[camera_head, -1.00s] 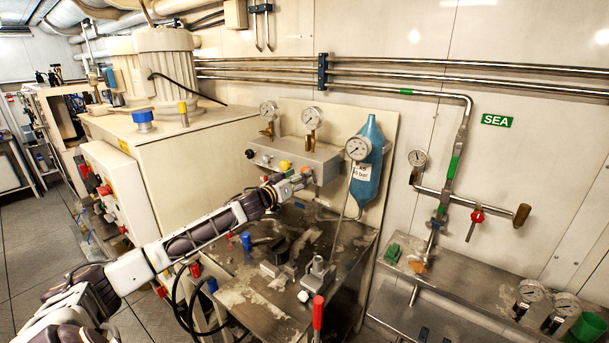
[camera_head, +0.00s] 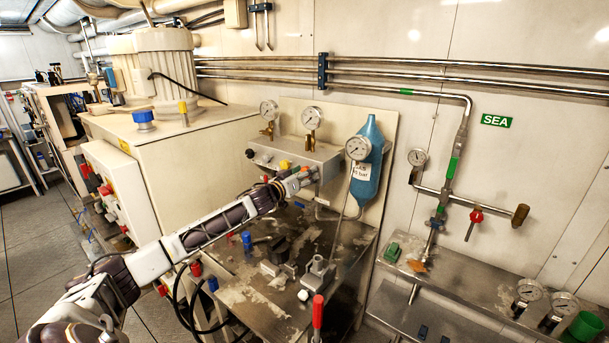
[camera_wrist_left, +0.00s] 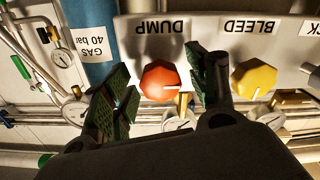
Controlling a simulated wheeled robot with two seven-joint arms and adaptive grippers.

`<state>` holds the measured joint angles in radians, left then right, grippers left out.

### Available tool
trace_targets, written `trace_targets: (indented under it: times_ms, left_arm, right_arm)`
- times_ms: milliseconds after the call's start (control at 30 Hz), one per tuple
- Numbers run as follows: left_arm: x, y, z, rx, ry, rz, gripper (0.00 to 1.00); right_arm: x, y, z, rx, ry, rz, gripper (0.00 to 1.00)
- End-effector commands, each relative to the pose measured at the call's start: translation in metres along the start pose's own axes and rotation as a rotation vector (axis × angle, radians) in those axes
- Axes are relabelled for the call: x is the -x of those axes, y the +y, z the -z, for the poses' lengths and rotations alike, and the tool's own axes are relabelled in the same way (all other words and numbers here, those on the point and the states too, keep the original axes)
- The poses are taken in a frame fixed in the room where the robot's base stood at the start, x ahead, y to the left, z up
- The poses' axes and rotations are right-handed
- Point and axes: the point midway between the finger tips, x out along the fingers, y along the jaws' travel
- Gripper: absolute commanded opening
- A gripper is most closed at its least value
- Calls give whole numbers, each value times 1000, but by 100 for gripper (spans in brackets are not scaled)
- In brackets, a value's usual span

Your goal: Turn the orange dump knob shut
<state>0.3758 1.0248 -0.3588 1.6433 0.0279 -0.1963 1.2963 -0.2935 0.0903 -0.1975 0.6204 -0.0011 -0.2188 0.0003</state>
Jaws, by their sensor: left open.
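The orange dump knob (camera_wrist_left: 160,80) sits under the upside-down word DUMP in the left wrist view. A white pointer line on it lies sideways, toward the picture's right. My left gripper (camera_wrist_left: 160,88) is open, with one green-padded finger on each side of the knob. Some gap shows between the fingers and the knob; I cannot tell whether either touches. In the head view, my left gripper (camera_head: 305,177) is at the front right of the grey valve panel (camera_head: 262,152) and largely hides the knob. My right gripper is not in view.
The yellow bleed knob (camera_wrist_left: 254,79) is close beside the right finger in the wrist view. A blue gas cylinder (camera_head: 369,165) with a gauge (camera_head: 358,148) stands just right of the panel. Loose parts lie on the bench (camera_head: 250,300) below.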

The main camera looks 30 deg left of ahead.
Motion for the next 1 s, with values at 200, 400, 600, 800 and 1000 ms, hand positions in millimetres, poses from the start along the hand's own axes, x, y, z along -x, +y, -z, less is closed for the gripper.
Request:
trace_targets:
  times_ms: [200, 400, 600, 800, 1000]
  left_arm:
    - [0, 0, 0, 0, 0, 0, 58]
    - [0, 0, 0, 0, 0, 0, 36]
    - [0, 0, 0, 0, 0, 0, 12]
    - [0, 0, 0, -8, 0, 0, 12]
    - [0, 0, 0, -47, 0, 1, 12]
  right_arm:
    - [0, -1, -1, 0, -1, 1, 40]
    - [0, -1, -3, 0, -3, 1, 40]
    - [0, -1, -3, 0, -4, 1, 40]
    - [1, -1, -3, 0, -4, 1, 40]
    - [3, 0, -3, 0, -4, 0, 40]
